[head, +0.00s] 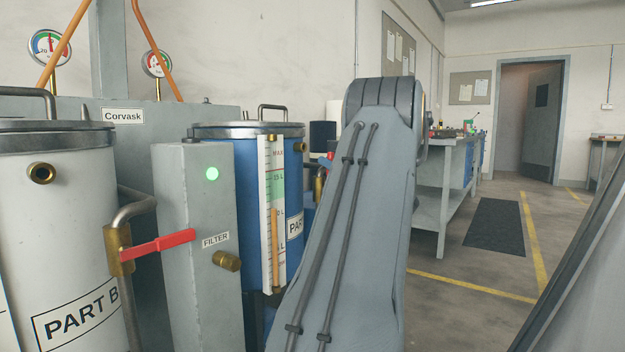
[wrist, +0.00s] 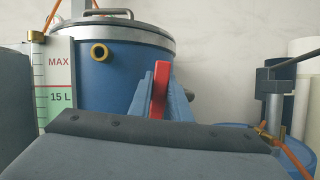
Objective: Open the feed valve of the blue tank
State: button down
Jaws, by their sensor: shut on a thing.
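The blue tank (head: 214,140) has a steel lid and a level gauge (head: 272,210) on its front. It also fills the wrist view (wrist: 110,75), with a brass port near its rim. My gripper (wrist: 160,92) is shut on a red valve lever (wrist: 160,88), which stands between the two bluish fingers in front of the tank. In the head view my arm covers most of this valve. Only a bit of red and a brass valve body (head: 320,182) show beside the arm. The lever's exact angle to its pipe cannot be told.
A white PART B tank (head: 60,230) with its own red lever (head: 160,243) stands at the left. A grey filter cabinet (head: 200,200) with a lit green lamp stands between the tanks. A workbench (head: 432,205) and open floor lie to the right.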

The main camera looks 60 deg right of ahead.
jog(key=shift+a+n+y+b, duration=0.55)
jog(key=shift+n+b, duration=0.65)
jog(key=shift+b, duration=0.15)
jog(key=c, duration=1.6)
grip_release()
jog(key=shift+c, duration=0.2)
jog(key=p+v, duration=0.2)
jog(key=v, duration=0.5)
jog(key=shift+s+f, duration=0.2)
jog(key=shift+s, duration=0.1)
jog(key=shift+a, duration=0.1)
